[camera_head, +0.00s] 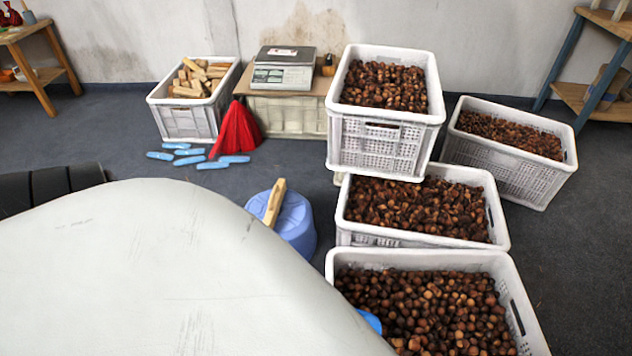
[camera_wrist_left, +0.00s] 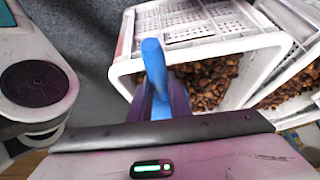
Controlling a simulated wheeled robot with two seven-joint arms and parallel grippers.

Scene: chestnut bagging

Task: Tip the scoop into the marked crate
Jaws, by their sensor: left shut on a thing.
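My left gripper (camera_wrist_left: 162,103) is shut on the blue scoop (camera_wrist_left: 154,62), whose upright blue part shows in the left wrist view. In the head view a small blue piece, likely the scoop (camera_head: 370,321), shows at the left side of the front crate (camera_head: 500,262); my own pale arm hides the rest of it and the left gripper. The scoop's contents are not visible. The front crate, the middle crate (camera_head: 350,232), the raised crate (camera_head: 385,155) and the right crate (camera_head: 500,176) hold chestnuts. I see no clear mark on any crate. My right gripper is not in view.
A blue tub (camera_head: 300,226) with a wooden piece (camera_head: 274,202) stands left of the crates. Behind are a wood-block crate (camera_head: 190,120), a scale (camera_head: 284,74), a red cone-shaped thing (camera_head: 237,128) and blue strips (camera_head: 188,157). Floor right of the crates is clear.

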